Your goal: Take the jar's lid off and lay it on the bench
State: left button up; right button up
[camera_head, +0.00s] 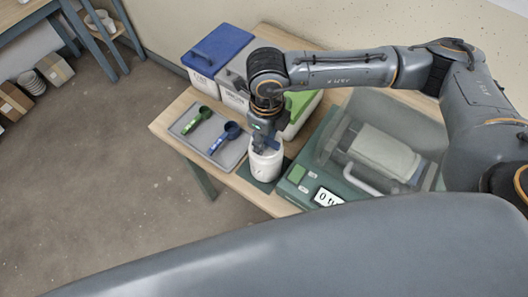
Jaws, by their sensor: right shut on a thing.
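A white jar (265,165) stands upright on a dark green mat (262,187) near the front edge of the wooden bench (170,125). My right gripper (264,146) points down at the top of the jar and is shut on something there. The lid is mostly hidden behind the fingers, and I cannot tell whether it is still seated on the jar. My left gripper is not in view.
A grey tray (205,151) with a green scoop (197,121) and a blue scoop (224,137) lies left of the jar. Lidded buckets, one with a blue lid (218,50), stand behind. A green scale-like machine (298,187) stands right.

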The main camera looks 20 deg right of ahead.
jog(key=shift+s+f+n+b, duration=0.1)
jog(key=shift+f+n+b, duration=0.05)
jog(key=shift+n+b, duration=0.45)
jog(key=shift+s+f+n+b, duration=0.15)
jog(key=shift+n+b, duration=0.25)
jog(key=shift+n, duration=0.3)
jog(key=shift+w+r+n, duration=0.1)
jog(key=shift+r+n, duration=0.05)
jog(key=shift+n, duration=0.15)
jog(key=shift+n+b, duration=0.9)
jog(key=shift+b, duration=0.15)
jog(key=shift+n+b, duration=0.75)
jog(key=shift+n, duration=0.15)
jog(key=shift+n, duration=0.3)
